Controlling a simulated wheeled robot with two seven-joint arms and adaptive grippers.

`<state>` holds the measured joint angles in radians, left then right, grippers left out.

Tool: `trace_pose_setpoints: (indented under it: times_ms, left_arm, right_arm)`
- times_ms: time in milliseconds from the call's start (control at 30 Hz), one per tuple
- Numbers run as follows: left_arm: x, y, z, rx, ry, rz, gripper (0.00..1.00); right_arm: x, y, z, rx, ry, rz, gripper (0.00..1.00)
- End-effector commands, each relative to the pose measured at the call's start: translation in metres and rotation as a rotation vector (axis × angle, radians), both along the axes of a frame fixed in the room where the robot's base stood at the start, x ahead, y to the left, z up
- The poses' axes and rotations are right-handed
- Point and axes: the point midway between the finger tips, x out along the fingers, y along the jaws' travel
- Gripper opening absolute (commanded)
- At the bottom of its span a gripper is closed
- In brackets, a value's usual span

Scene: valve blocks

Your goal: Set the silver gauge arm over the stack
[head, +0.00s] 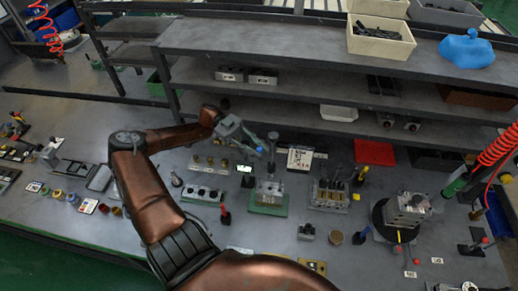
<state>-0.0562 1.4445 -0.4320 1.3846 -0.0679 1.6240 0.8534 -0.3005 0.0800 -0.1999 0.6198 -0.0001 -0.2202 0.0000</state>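A stack of silver blocks (268,190) stands on a green plate (267,209) near the middle of the bench. A thin grey upright (272,145) with a darker top rises just behind the stack; it may be the gauge arm, but it is too small to be sure. My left gripper (262,151) points right and down, just left of the upright and above and behind the stack. I cannot tell whether it touches the upright, or whether its fingers are open or shut. My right gripper is not in view.
A green-based block with round holes (202,194) stands left of the stack, and a silver valve block (328,194) right of it. A small red-handled tool (225,216) stands close by. A red tray (374,153) lies behind. Shelves (300,95) overhang the back. A round turntable (381,220) is at right.

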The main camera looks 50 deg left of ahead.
Motion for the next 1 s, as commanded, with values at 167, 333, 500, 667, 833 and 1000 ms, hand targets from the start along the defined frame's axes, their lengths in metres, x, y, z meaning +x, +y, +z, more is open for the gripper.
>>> trace_pose_setpoints:
  times_ms: [167,333,500,667,833,1000]
  left_arm:
    - [0.001,0.000,0.000,0.000,0.000,0.001,0.34]
    - [0.001,0.000,0.000,0.000,-0.001,0.001,0.34]
    - [0.001,0.004,0.000,0.001,-0.002,0.003,0.34]
    - [-0.001,0.024,0.000,0.001,-0.002,0.005,0.34]
    - [-0.004,0.051,0.000,0.001,-0.001,0.004,0.34]
    - [-0.006,0.068,0.000,0.001,-0.002,0.002,0.34]
  right_arm:
    - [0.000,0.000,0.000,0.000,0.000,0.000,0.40]
    - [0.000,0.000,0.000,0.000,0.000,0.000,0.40]
    - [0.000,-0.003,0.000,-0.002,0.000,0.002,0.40]
    - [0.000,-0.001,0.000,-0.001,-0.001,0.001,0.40]
    - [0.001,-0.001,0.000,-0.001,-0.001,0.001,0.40]
    - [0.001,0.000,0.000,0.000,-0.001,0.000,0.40]
